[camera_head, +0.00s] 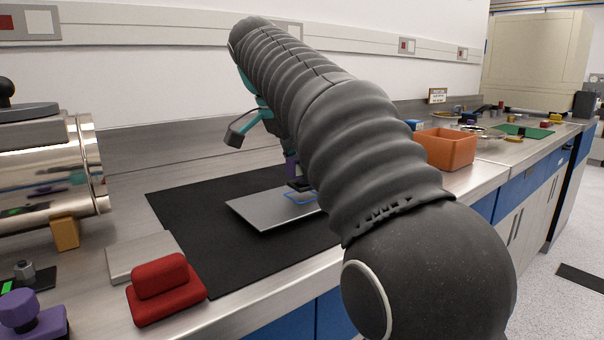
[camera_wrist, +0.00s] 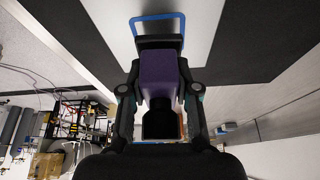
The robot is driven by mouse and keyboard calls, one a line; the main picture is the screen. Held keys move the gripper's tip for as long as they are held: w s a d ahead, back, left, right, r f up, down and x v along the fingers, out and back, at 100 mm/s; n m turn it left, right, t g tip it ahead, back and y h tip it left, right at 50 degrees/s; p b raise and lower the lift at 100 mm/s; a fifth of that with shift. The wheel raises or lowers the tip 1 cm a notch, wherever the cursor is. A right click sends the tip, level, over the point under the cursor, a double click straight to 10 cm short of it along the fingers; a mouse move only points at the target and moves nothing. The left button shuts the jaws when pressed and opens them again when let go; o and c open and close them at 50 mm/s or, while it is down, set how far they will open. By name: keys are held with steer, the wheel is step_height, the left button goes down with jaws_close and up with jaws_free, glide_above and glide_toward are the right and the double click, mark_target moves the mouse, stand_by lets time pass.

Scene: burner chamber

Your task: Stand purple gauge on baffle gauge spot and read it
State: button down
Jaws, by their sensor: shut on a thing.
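The purple gauge (camera_wrist: 160,75) is between the two fingers of my gripper (camera_wrist: 160,88) in the wrist view, and the fingers are shut on it. In the head view the purple gauge (camera_head: 291,168) shows as a small purple piece with a dark base, partly hidden by my arm. It is at the blue-outlined spot (camera_head: 298,197) on the grey baffle plate (camera_head: 262,210). The blue outline (camera_wrist: 157,18) also shows just past the gauge's dark end in the wrist view. I cannot tell whether the gauge touches the plate. Any reading on it is not visible.
The plate lies on a black mat (camera_head: 190,205). A red block (camera_head: 165,285), a flat grey plate (camera_head: 142,256) and a shiny metal cylinder (camera_head: 45,165) are at the left. An orange bin (camera_head: 447,149) stands to the right. Free mat lies left of the baffle.

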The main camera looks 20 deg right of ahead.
steer(key=shift+f, duration=0.75)
steer(key=shift+f, duration=0.1)
steer(key=c, duration=0.8)
jaws_free()
steer(key=shift+c, duration=0.2)
